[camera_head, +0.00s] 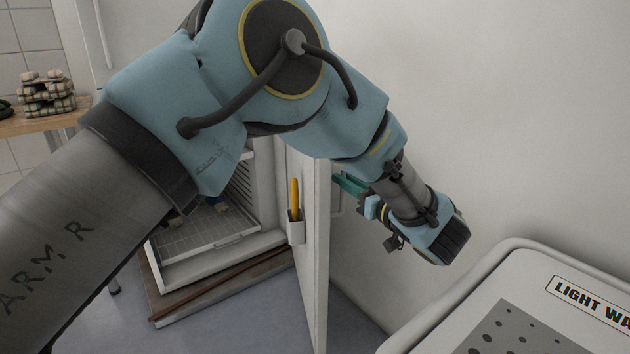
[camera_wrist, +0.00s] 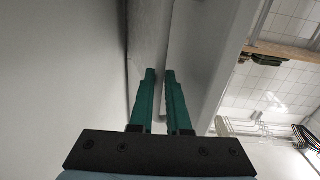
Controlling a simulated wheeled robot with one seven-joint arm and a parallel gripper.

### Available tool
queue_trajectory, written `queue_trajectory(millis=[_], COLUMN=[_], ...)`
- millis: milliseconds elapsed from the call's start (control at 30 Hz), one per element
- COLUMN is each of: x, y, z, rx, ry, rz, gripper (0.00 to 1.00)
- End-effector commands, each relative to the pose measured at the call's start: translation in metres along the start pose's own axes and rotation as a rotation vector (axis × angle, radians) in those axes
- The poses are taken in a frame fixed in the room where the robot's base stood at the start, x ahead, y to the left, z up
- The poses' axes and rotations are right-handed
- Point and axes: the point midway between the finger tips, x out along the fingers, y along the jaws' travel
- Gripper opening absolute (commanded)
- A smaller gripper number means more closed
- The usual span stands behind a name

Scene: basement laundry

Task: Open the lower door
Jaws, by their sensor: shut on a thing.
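The white lower door (camera_head: 312,250) stands swung open in the head view, seen nearly edge-on to the right of a white cabinet (camera_head: 220,258). The cabinet's inside shows, with a wire rack (camera_head: 205,226). My gripper (camera_head: 345,183) is at the door's outer face, its green fingers shut on the pale door handle (camera_head: 337,201). In the wrist view my gripper (camera_wrist: 161,78) has its fingers close together on either side of a pale part beside the door (camera_wrist: 208,65). My arm hides the cabinet's upper part.
A small holder with an orange-handled item (camera_head: 295,205) is on the door's inner face. A white appliance (camera_head: 520,310) stands at the lower right, and a wall is behind my gripper. A wooden table (camera_head: 40,120) with folded checked cloths (camera_head: 47,95) is at the left.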

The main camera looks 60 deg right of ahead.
Motion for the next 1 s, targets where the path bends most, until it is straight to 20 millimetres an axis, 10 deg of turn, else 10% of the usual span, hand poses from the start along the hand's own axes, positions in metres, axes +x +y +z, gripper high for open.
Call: queue_trajectory(millis=[500, 1000], x=[-0.011, -0.013], y=[0.077, 0.099], z=[-0.001, -0.002], rx=[-0.002, 0.0], ry=[0.006, 0.007], rz=[-0.007, -0.009], gripper=[0.0, 0.0])
